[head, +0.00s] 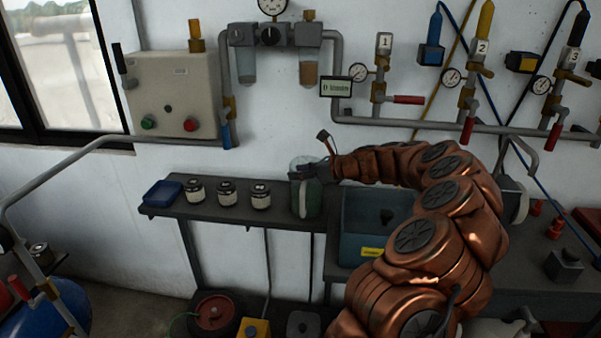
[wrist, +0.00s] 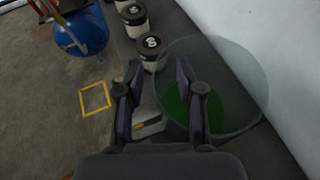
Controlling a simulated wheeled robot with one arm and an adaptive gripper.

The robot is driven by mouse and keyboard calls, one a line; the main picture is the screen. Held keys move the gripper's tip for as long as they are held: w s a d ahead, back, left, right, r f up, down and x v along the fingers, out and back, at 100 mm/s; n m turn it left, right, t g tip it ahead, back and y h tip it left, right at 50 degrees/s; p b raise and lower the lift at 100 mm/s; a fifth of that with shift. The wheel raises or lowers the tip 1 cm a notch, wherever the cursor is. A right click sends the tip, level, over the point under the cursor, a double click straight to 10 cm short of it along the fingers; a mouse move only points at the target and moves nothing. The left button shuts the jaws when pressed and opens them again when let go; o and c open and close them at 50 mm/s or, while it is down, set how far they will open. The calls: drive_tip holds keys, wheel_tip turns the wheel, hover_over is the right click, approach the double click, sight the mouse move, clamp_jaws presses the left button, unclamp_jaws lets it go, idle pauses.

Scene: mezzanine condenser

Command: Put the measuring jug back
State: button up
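The measuring jug (head: 306,202) is clear with green contents. In the head view it stands at the right end of the narrow wall shelf, or just above it; I cannot tell which. My gripper (head: 303,171) is at its top and partly covers it. In the wrist view the jug (wrist: 240,75) shows from above as a wide clear round rim with a green disc inside. My gripper (wrist: 163,98) has its two fingers apart. The right finger overlaps the jug's left side, and the left finger is outside the rim. No jug wall is clearly clamped between them.
Several items line the shelf (head: 165,209): a blue tray (head: 162,193) and three dark jars with white labels (head: 227,192). A grey-blue bin (head: 358,245) is right of the jug. Pipes and valves run along the wall above. A yellow square (wrist: 95,99) marks the floor.

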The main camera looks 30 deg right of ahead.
drive_tip(key=b+v, duration=0.1)
drive_tip(key=v, duration=1.1)
drive_tip(key=shift+b, duration=0.3)
drive_tip(key=s+a+n+g+y, duration=0.1)
drive_tip(key=s+a+n+g, duration=0.3)
drive_tip(key=a+n, duration=0.75)
drive_tip(key=s+a+n+g+y, duration=0.1)
drive_tip(key=s+a+n+g, duration=0.3)
drive_tip(key=a, duration=1.4)
drive_tip(key=s+a+f+n+g+h, duration=0.2)
drive_tip(key=s+a+f+n, duration=0.15)
drive_tip(key=s, duration=0.35)
drive_tip(key=s+a+f+n+g+h, duration=0.2)
drive_tip(key=s+a+n, duration=0.1)
drive_tip(key=s+n, duration=0.3)
drive_tip(key=s+d+f+n+g+h, duration=0.1)
drive_tip(key=s+d+f+n+h, duration=0.1)
drive_tip(key=s, duration=0.5)
drive_tip(key=s+d+f+n+h, duration=0.2)
drive_tip(key=s+n, duration=0.1)
drive_tip(key=s, duration=0.3)
drive_tip(key=shift+s+d+f+n+g, duration=0.3)
drive_tip(key=shift+s+f+n+g, duration=0.05)
drive_tip(key=shift+f+n+g, duration=0.05)
